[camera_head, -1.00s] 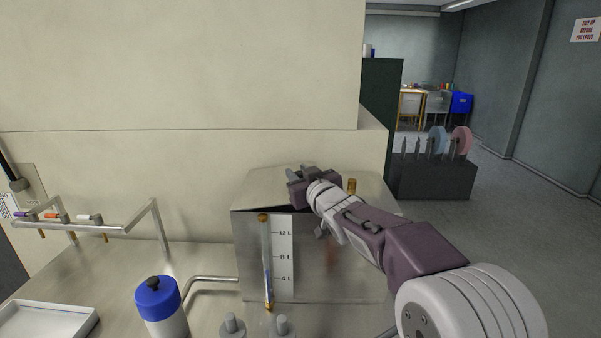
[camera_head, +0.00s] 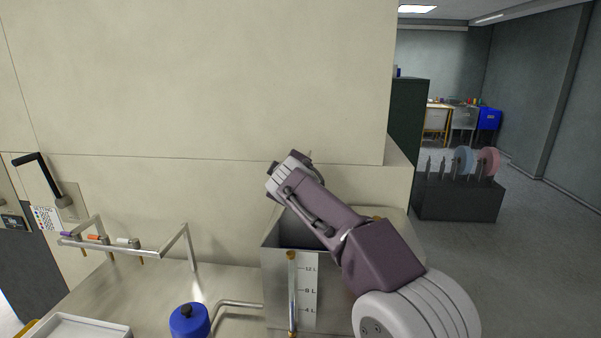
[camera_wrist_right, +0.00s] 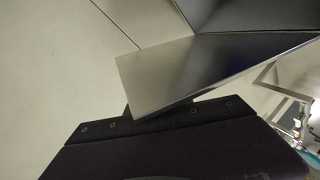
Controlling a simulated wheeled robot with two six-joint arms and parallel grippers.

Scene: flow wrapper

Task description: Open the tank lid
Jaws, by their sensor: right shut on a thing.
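The metal tank (camera_head: 277,290) stands on the bench, with a level scale (camera_head: 309,292) and sight tube (camera_head: 292,290) on its front. A dark opening (camera_head: 298,232) shows at its top left. My right gripper (camera_head: 284,172) is above and behind the opening, its arm crossing in front of the tank. In the right wrist view it is shut on the tank lid (camera_wrist_right: 195,75), a flat metal plate that stands tilted up. In the head view the lid is mostly hidden behind my right arm. My left gripper is not in view.
A blue-capped bottle (camera_head: 189,320) and a bent pipe (camera_head: 235,304) are left of the tank. A rail with coloured-handled tools (camera_head: 125,248) and a white tray (camera_head: 85,328) are farther left. The cream machine wall (camera_head: 220,90) rises close behind the tank.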

